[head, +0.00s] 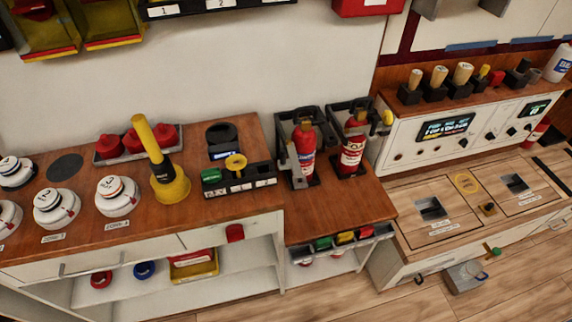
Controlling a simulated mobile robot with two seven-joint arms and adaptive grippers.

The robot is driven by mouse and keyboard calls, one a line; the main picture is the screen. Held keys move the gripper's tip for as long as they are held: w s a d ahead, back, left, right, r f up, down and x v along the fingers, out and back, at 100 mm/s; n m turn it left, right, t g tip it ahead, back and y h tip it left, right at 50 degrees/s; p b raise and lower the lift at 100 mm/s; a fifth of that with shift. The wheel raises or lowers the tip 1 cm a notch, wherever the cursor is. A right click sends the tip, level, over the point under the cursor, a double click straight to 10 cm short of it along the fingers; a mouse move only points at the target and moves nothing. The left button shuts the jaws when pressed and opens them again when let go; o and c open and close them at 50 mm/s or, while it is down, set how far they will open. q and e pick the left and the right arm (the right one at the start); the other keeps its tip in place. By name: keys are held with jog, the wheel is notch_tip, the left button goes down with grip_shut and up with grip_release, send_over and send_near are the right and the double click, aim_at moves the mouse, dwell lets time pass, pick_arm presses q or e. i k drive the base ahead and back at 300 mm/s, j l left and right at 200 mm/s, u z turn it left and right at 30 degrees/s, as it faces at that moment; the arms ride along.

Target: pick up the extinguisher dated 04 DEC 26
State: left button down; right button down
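Two red fire extinguishers stand upright in dark bracket stands on the wooden counter, right of centre. The left extinguisher (305,145) has a pale label facing me. The right extinguisher (352,148) stands beside it and also has a pale label. The print on both labels is too small to read, so I cannot tell which one is dated 04 DEC 26. A further red cylinder (535,133) with a pale label shows partly at the far right; I cannot tell if it is an extinguisher. Neither of my grippers is in view.
Left of the extinguishers are a black tray (240,186) and a yellow cone-shaped tool (168,183). White round detectors (117,196) stand further left. A control panel (455,138) rises at right. The counter in front of the extinguishers (330,208) is clear.

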aim_at(304, 137)
jog(key=l+u, duration=0.5)
jog(key=l, duration=1.15)
